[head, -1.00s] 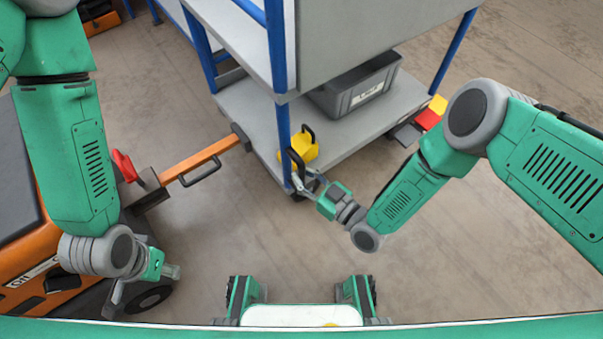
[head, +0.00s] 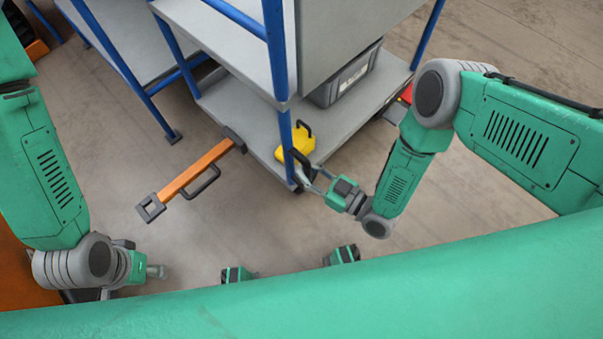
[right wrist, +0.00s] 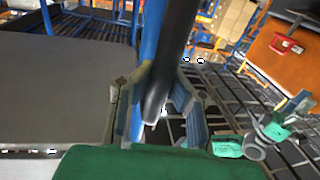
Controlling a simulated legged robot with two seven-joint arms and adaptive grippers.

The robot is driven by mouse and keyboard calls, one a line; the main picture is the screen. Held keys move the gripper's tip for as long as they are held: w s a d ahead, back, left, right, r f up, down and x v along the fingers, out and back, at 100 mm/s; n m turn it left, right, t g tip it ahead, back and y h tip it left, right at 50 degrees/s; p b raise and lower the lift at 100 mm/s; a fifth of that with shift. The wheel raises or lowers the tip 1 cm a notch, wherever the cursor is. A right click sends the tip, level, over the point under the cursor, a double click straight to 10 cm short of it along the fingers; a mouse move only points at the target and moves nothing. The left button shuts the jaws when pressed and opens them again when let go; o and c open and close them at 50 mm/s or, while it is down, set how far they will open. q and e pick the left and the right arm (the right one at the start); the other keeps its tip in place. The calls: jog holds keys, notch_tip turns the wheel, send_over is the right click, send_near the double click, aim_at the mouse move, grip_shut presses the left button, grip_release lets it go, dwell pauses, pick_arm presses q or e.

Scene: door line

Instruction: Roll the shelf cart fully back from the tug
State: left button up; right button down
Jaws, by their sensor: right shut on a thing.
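The shelf cart (head: 230,97) has grey shelves and blue posts and stands at upper middle in the head view. Its orange drawbar (head: 190,172) points left-down, and the square end is over bare floor, apart from the tug. The orange tug (head: 20,272) shows only partly at the left edge, mostly behind my left arm. My right gripper (head: 312,172) is shut on the black handle (head: 299,163) at the cart's front post. The handle also fills the middle of the right wrist view (right wrist: 172,55). My left gripper (head: 135,283) is open and empty, low at left.
Another blue-legged table (head: 125,40) stands close behind the cart at upper left. The floor (head: 235,220) between me and the cart is clear.

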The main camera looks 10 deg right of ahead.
jog(key=shift+s+a+g, duration=0.2)
jog(key=shift+a+g, duration=0.05)
jog(key=shift+g, duration=0.05)
jog(key=shift+w+d, duration=0.15)
jog(key=shift+d, duration=0.3)
jog(key=shift+w+d+f, duration=0.1)
jog(key=shift+d, duration=0.3)
jog(key=c, duration=1.4)
grip_release()
jog(key=shift+c, duration=0.2)
pick_arm(q)
jog(key=shift+w+f, duration=0.15)
jog(key=shift+d, duration=0.1)
pick_arm(e)
jog(key=v, duration=1.2)
jog(key=shift+f, duration=0.2)
